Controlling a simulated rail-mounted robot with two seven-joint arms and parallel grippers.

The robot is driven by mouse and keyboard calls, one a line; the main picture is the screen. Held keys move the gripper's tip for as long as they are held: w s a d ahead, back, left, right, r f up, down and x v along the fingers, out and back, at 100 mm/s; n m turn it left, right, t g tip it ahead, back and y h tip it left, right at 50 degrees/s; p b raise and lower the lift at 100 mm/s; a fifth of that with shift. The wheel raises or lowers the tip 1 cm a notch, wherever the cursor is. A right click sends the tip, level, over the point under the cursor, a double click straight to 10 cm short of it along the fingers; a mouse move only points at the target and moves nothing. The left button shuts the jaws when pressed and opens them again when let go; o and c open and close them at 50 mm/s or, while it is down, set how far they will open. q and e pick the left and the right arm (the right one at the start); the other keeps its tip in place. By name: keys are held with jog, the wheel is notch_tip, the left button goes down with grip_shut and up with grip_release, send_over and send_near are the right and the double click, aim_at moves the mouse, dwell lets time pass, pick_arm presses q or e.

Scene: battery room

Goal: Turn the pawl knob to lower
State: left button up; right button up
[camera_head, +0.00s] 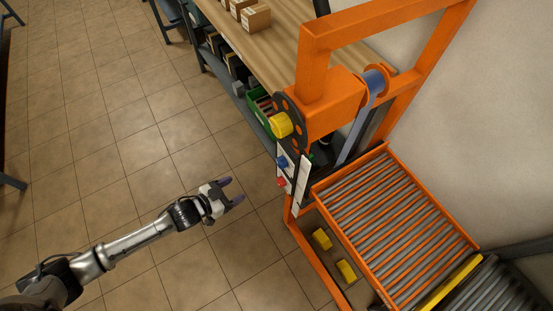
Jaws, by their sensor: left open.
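A yellow knob (281,124) sits on a dark plate on the left side of the orange lift frame (331,103); I take it for the pawl knob. Its exact setting cannot be made out. Below it on a pale panel are a blue knob (283,162) and a red knob (281,182). My left gripper (233,190) is open and empty, with its fingers pointing right. It is to the left of the panel and below the yellow knob in the picture, apart from both. My right gripper is out of view.
An orange-framed roller bed (391,226) is at the lower right. Yellow blocks (321,239) lie under its left side. A wooden bench (263,47) with small boxes (256,18) stands behind the lift. Tiled floor (110,130) lies open at left.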

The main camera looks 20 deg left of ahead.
aim_at(278, 164)
pick_arm(q)
notch_tip(278, 164, up, 5)
jog(key=d+n+t+h, duration=0.1)
jog(key=d+t+h, duration=0.1)
jog(key=d+h, duration=0.15)
jog(key=shift+h, duration=0.25)
jog(key=x, duration=0.4)
jog(key=b+x, duration=0.1)
jog(key=x, duration=0.3)
jog(key=b+x, duration=0.1)
jog(key=x, duration=0.3)
jog(key=shift+w+r, duration=0.25)
jog(key=shift+w, duration=0.3)
jog(key=shift+c, duration=0.5)
jog(key=c, duration=0.8)
